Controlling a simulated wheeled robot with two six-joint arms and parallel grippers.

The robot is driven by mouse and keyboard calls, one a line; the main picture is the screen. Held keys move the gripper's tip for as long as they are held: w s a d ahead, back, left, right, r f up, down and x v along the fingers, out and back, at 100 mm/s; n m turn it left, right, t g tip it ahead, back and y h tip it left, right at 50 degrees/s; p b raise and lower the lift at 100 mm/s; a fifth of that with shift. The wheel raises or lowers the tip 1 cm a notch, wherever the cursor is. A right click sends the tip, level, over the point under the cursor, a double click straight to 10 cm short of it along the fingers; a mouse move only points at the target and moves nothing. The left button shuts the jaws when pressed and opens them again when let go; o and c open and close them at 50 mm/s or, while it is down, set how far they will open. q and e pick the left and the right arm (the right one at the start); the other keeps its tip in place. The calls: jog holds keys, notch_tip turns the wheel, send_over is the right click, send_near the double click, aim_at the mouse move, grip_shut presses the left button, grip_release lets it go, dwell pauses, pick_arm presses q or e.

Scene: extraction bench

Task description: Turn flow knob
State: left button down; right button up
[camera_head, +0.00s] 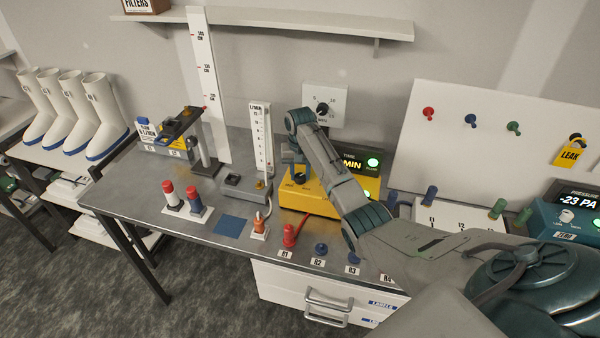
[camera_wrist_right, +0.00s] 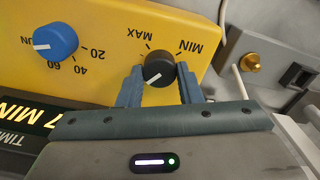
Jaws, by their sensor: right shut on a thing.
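The yellow pump box (camera_head: 318,203) stands on the metal bench and carries a green-lit timer display. On its face is a black round knob (camera_wrist_right: 158,70) with MIN and MAX marks and a white pointer line; the line points to the lower left in the wrist view. My right gripper (camera_wrist_right: 160,84) is shut on this knob, one finger on each side. In the head view my right gripper (camera_head: 298,166) reaches down at the box's left part and partly hides it. My left gripper is not in view.
A blue dial (camera_wrist_right: 55,42) sits beside the black knob. A white flow scale (camera_head: 260,140) stands left of the box. A dial plate (camera_head: 340,98) is on the wall behind.

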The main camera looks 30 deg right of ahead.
aim_at(300, 175)
jog(key=shift+m, duration=0.4)
jog(key=o, duration=1)
notch_tip(300, 175, up, 8)
jog(key=b, duration=0.3)
jog(key=shift+r+b, duration=0.25)
jog(key=shift+b, duration=0.05)
jog(key=shift+s+r+p, duration=0.1)
jog(key=shift+r+p, duration=1.15)
jog(key=shift+p, duration=0.35)
jog(key=shift+f, duration=0.15)
